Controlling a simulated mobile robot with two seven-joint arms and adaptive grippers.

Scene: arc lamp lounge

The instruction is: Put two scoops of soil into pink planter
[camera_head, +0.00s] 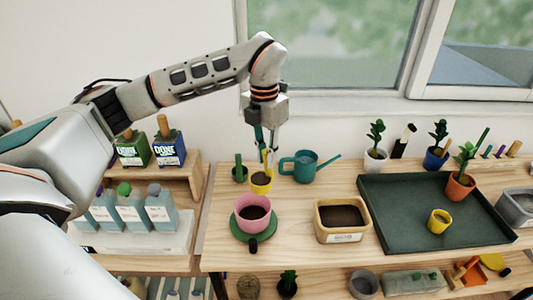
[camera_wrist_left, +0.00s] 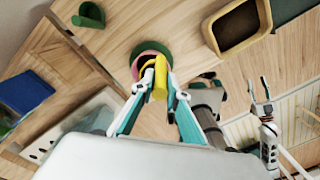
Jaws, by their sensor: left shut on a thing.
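The pink planter (camera_head: 240,222) stands on a green saucer (camera_head: 238,234) at the left of the table, with dark soil in it. Right of it is a tan soil bin (camera_head: 322,232) with a white label, also in the left wrist view (camera_wrist_left: 214,40). My left gripper (camera_head: 266,148) is shut on a yellow scoop (camera_head: 261,187), which hangs above the table behind the planter. In the left wrist view the scoop (camera_wrist_left: 160,75) partly hides the planter (camera_wrist_left: 139,60). What the scoop holds is unclear. My right gripper (camera_wrist_left: 261,88) looks open and empty at the right of the left wrist view.
A dark green tray (camera_head: 400,205) at right holds an orange plant pot (camera_head: 460,188) and a yellow cup (camera_head: 438,222). Potted plants line the back. Boxes and bottles fill the left shelves.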

